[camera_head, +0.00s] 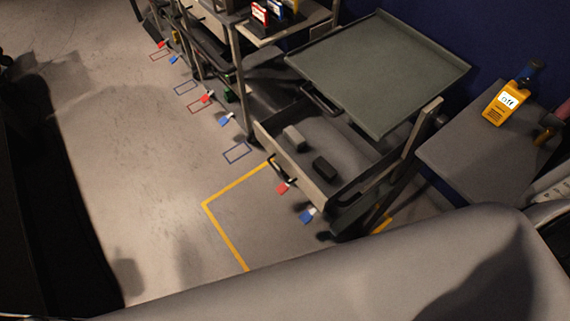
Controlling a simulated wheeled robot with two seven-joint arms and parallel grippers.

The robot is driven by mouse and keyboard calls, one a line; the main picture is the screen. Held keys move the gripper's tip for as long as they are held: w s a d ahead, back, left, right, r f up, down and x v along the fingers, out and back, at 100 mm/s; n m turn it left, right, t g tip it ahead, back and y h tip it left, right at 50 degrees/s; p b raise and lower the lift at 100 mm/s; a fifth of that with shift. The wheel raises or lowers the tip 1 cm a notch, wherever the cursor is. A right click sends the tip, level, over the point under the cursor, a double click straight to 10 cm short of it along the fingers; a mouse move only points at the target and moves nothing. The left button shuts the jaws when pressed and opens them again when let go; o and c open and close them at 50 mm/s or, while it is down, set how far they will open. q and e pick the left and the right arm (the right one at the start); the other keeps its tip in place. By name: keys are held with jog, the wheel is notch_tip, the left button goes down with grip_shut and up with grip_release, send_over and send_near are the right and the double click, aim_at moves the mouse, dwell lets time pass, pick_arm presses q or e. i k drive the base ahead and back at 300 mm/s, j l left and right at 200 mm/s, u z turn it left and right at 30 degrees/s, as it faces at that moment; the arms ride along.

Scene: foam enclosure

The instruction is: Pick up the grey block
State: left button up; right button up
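A light grey block (294,138) lies in an open drawer (272,146) of a cart. A darker block (325,168), nearly black, lies in the same drawer to its right and nearer the front. The two blocks are apart. The drawer's low walls stand around both, and its top is open on the near side. Neither of my grippers shows in the head view, so I cannot see their state or where they are relative to the blocks.
The cart's grey-green tray top (380,68) overhangs behind the drawer. Right of it is a grey table (475,155) with a yellow device (505,103). A shelf rack (240,75) stands at the back left. Yellow tape (225,235) marks the floor; open floor lies left.

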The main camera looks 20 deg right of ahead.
aim_at(294, 139)
jog(key=z, duration=0.55)
jog(key=i+j+z, duration=0.1)
jog(key=z, duration=1)
jog(key=j+z, duration=0.1)
jog(key=z, duration=0.45)
jog(key=j+z, duration=0.1)
jog(key=z, duration=1)
jog(key=j+z, duration=0.15)
jog(key=z, duration=1)
jog(key=k+z, duration=0.25)
jog(key=k, duration=0.15)
